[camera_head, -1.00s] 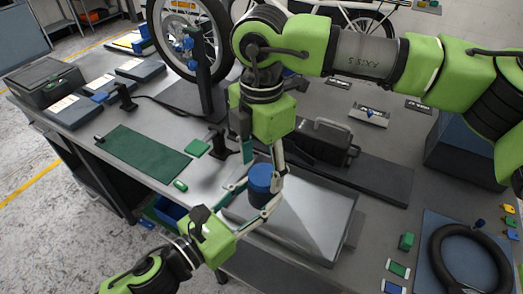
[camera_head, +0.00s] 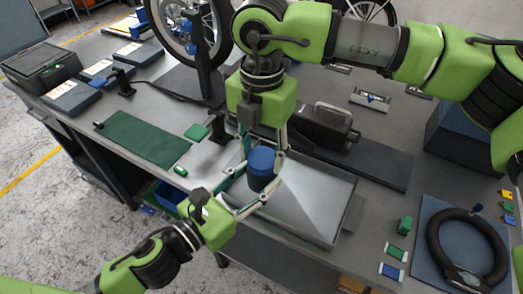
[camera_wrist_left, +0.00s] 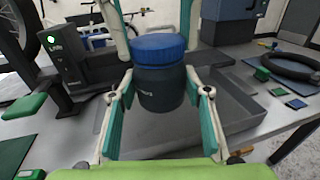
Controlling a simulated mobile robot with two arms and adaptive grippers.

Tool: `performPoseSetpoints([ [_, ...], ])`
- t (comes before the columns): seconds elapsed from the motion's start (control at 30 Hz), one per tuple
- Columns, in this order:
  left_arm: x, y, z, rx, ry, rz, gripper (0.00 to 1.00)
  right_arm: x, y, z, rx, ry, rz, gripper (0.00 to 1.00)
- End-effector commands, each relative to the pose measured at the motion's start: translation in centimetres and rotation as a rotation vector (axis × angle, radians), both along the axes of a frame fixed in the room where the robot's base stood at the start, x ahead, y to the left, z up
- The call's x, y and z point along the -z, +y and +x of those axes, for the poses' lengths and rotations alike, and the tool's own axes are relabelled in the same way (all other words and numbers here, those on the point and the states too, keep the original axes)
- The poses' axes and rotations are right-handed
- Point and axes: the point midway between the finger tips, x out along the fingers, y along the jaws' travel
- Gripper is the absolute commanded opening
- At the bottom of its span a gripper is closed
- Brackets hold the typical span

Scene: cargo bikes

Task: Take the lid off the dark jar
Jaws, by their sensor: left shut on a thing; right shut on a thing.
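The dark jar (camera_wrist_left: 160,90) is upright over the grey tray and also shows in the head view (camera_head: 257,183). Its blue lid (camera_wrist_left: 158,48) sits on top, with no clear gap at the seam; the lid also shows in the head view (camera_head: 262,159). My left gripper (camera_head: 250,191) comes from the front left and is shut on the jar's body, with a teal finger on either side in the wrist view (camera_wrist_left: 158,100). My right gripper (camera_head: 262,154) points down from above and is shut on the lid, one finger on either side. Whether the jar touches the tray is unclear.
The grey tray (camera_head: 325,188) lies under the jar at the bench's front edge. A green mat (camera_head: 150,138) and a small green block (camera_head: 181,171) lie to the left. A bike wheel on a stand (camera_head: 203,70) rises behind. A black ring (camera_head: 468,250) lies at right.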

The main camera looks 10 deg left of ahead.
Motion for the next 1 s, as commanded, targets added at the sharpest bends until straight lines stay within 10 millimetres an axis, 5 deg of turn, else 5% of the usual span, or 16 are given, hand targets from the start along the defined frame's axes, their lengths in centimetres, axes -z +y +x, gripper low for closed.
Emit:
performPoseSetpoints([
  [1.0, -0.24, -0.59, -0.52, 0.018, -0.003, -0.008, 0.00, -0.31, -0.07, 0.20, -1.814, -0.022, 0.011, 0.16],
])
